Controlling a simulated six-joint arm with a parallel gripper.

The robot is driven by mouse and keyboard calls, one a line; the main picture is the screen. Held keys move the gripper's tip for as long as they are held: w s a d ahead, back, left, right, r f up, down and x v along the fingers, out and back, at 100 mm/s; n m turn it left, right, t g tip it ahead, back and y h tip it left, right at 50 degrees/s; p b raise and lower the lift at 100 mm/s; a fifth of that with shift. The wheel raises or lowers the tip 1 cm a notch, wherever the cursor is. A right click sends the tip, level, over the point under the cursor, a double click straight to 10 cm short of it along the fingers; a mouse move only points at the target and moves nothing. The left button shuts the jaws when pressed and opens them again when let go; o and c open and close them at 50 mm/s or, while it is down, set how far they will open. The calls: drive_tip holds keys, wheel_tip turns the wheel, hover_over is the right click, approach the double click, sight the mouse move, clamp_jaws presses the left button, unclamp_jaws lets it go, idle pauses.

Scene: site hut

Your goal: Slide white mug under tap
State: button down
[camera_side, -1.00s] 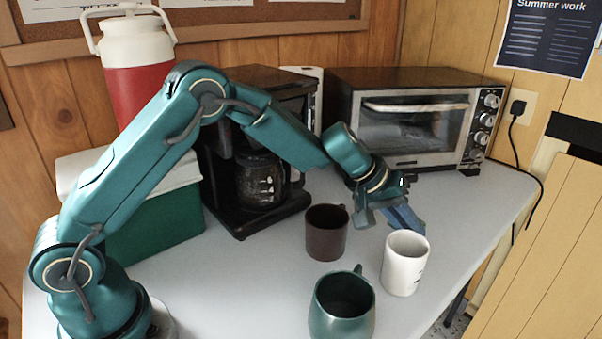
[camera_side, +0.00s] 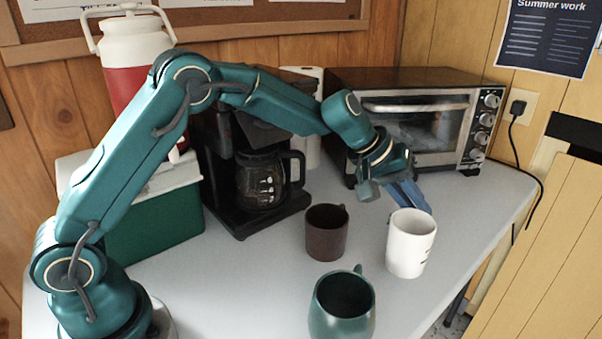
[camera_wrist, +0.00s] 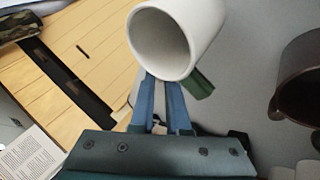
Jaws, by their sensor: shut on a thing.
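The white mug (camera_side: 410,246) stands upright on the grey table, to the right of the dark brown mug. Its open rim also shows in the wrist view (camera_wrist: 190,62). My gripper (camera_side: 413,204) reaches down to the mug's far side, and its blue fingers are close together, shut on the mug. The exact grip, likely at the handle, is hidden. In the wrist view my gripper (camera_wrist: 162,88) meets the mug's near edge. A red and white drinks cooler (camera_side: 135,60) stands at the back left.
A dark brown mug (camera_side: 326,231) and a green mug (camera_side: 342,305) stand left of the white mug. A coffee maker (camera_side: 237,215), a toaster oven (camera_side: 415,120) and a green cool box (camera_side: 155,223) line the back. The table's right edge is near the white mug.

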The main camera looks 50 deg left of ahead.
wheel_tip(320, 180, up, 4)
drive_tip(key=s+d+r+m+g+h, duration=0.1)
drive_tip(key=s+d+m+g, duration=0.1)
drive_tip(key=s+m+g, duration=0.55)
drive_tip(key=s+d+m+g+h, duration=0.1)
drive_tip(key=s+d+m+g, duration=0.15)
drive_tip(key=s+m, duration=0.95)
drive_tip(key=s+a+f+m+g+y, duration=0.1)
drive_tip(key=s+a+f+m+y, duration=0.1)
drive_tip(key=s+a+m+y, duration=0.5)
drive_tip(key=s+a+f+m+g+y, duration=0.2)
drive_tip(key=s+a+f+m+y, duration=0.15)
drive_tip(key=s+a+m, duration=0.55)
drive_tip(key=w+a+f+m+y, duration=0.1)
drive_tip(key=w+a+f, duration=0.1)
drive_tip(key=a, duration=0.9)
drive_tip(key=shift+w+f, duration=0.15)
drive_tip(key=shift+f, duration=0.6)
